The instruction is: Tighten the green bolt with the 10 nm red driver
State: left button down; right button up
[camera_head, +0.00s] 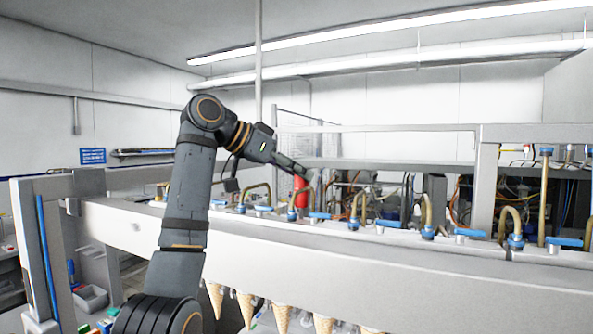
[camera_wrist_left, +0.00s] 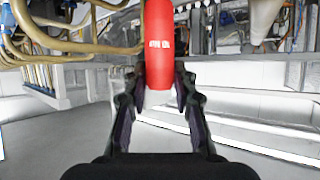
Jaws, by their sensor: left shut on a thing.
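The red driver (camera_head: 300,190) is held upright by my left gripper (camera_head: 306,178) above the machine's top rail. In the left wrist view the red driver (camera_wrist_left: 159,50) stands between the two fingers of my left gripper (camera_wrist_left: 160,100), which are shut on it. A small white marking shows on its side. The driver's lower end is hidden behind the machine in the head view. I cannot make out the green bolt in either view. My right gripper is in neither view.
A long grey machine rail (camera_head: 330,262) crosses the scene, with several blue valves (camera_head: 391,222) and bent brass tubes along its top. Several cones (camera_head: 281,316) hang beneath it. A frame with wiring (camera_head: 520,165) stands behind at the right. A grey post (camera_head: 39,250) stands at the left.

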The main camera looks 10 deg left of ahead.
pick_arm(q)
jog(key=shift+s+d+f+n+t+y+b, duration=0.15)
jog(key=shift+n+t+y+b, duration=0.15)
jog(key=shift+b, duration=0.2)
jog(key=shift+n+t+y+b, duration=0.7)
jog(key=shift+n+y+b, duration=0.1)
jog(key=shift+n+y, duration=0.25)
jog(key=shift+d+n+t+y+b, duration=0.2)
jog(key=shift+n+t+y+b, duration=0.35)
jog(key=shift+n+y, duration=0.4)
jog(key=shift+s+d+r+n+t+y, duration=0.1)
jog(key=shift+n+t+y, duration=0.1)
jog(key=shift+n+y, duration=0.3)
jog(key=shift+r+n+t+y, duration=0.15)
jog(key=shift+n+y, duration=0.25)
jog(key=shift+n, duration=0.2)
jog(key=shift+a+f, duration=0.15)
jog(key=shift+a, duration=0.05)
jog(key=shift+d, duration=0.1)
